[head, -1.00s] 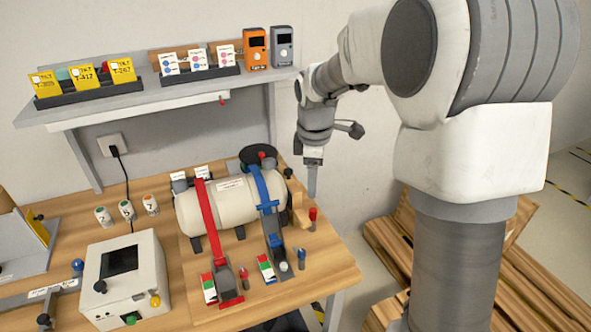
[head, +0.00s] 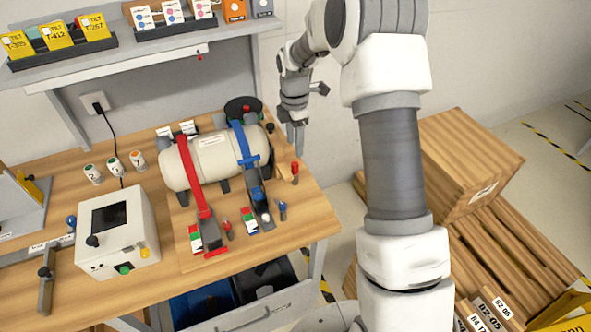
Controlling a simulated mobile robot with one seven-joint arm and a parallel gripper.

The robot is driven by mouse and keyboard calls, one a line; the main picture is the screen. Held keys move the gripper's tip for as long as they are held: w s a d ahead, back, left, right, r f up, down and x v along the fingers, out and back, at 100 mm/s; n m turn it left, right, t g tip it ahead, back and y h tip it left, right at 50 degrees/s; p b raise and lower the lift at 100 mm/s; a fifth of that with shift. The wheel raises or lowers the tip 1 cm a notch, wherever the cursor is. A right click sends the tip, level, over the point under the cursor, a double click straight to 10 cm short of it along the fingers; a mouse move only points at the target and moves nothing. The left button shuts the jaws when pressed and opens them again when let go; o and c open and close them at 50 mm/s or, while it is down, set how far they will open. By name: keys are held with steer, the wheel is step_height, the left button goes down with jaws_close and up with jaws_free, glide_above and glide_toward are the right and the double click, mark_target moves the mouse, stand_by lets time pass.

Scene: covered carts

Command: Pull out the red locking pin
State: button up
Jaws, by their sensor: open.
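A small red-topped pin (head: 295,168) stands upright near the right edge of the bench, by a wooden block at the tank's right end. Another small red-topped pin (head: 228,226) stands beside the red strap's buckle, and a blue-topped pin (head: 282,206) beside the blue strap's buckle. I cannot tell which red one is the locking pin. A cream tank (head: 211,157) lies under the red strap (head: 189,175) and the blue strap (head: 242,147). My gripper (head: 297,148) is open, fingers down, just above and behind the right-hand red pin in the picture; the gap between its fingers is hard to see.
A grey-white control box (head: 118,240) and several small canisters stand left on the bench (head: 300,225). A shelf (head: 130,62) with cards hangs above. Wooden crates (head: 465,160) stand on the floor at right. Dark bins (head: 205,303) sit below the bench.

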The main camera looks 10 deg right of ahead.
mark_target(295, 164)
steer(key=shift+f, duration=0.15)
step_height(295, 164, down, 9)
steer(key=b, duration=0.6)
stand_by(1.0)
jaws_close()
steer(key=shift+r, duration=0.25)
stand_by(1.1)
steer(key=shift+r+p, duration=2.1)
steer(key=shift+r, duration=0.85)
